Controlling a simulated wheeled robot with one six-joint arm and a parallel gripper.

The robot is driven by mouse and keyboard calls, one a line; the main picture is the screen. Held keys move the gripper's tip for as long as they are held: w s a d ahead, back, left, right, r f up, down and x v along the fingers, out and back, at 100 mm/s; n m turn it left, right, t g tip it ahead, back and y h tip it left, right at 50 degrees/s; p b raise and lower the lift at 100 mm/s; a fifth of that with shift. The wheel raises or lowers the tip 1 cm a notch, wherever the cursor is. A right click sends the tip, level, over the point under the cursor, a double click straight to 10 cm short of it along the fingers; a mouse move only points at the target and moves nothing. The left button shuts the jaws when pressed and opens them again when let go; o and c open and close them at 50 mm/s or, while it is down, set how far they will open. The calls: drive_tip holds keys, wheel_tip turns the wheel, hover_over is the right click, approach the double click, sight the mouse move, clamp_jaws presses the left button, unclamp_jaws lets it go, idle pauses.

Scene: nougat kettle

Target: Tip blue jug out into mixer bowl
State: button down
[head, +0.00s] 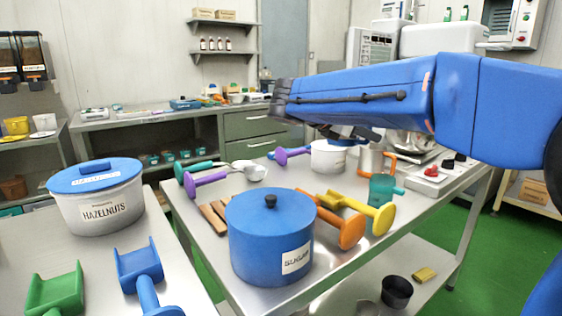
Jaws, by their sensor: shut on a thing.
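My gripper (366,134) shows only as dark parts under my blue forearm, which hides most of it. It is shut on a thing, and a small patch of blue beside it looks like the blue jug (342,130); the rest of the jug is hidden. I cannot tell its tilt or whether anything is leaving it. The silver mixer bowl (408,145) is partly visible behind and below my forearm, to the right of the gripper, at the far side of the steel table.
A teal jug (382,190) stands on the steel table (205,245), near yellow and orange scoops (345,232). A blue lidded pot (268,240) stands in front. A hazelnut pot (98,200) is on the left table. Purple scoops (205,179) and a white pot (328,157) lie farther back.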

drive_tip(key=shift+f, duration=2.2)
